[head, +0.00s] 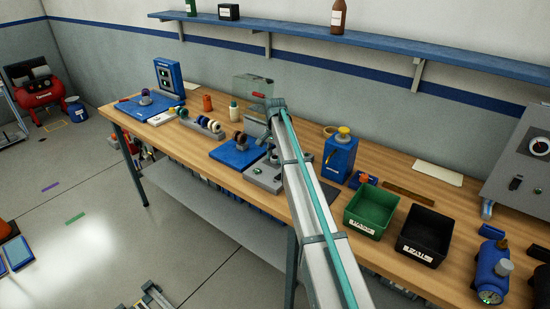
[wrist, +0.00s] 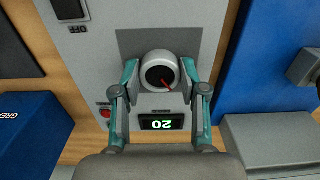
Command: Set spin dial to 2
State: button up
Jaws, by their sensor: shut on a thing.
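A round silver spin dial (wrist: 160,66) with a dark face and a red pointer stands on a grey panel in the wrist view. The pointer points to the lower right of the picture. My gripper (wrist: 160,75) is shut on the dial, one teal finger against each side. Just below the dial is a small display (wrist: 161,122) with lit digits that look like "20" in the picture. The panel's lettering appears upside down from here, so the digits could be "02". In the head view my arm largely covers the gripper and the dial.
The wrist view shows a blue block (wrist: 35,135) on the left, a red button (wrist: 105,111) and a blue surface (wrist: 262,60) on the right. In the head view, the wooden bench also holds a green bin (head: 371,211), a black bin (head: 424,235) and a blue device (head: 340,158).

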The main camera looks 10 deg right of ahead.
aim_at(275, 157)
jog(key=shift+w+m, duration=0.1)
jog(key=shift+m, duration=0.3)
jog(key=o, duration=1.1)
jog(key=shift+o, duration=0.2)
notch_tip(275, 157, up, 12)
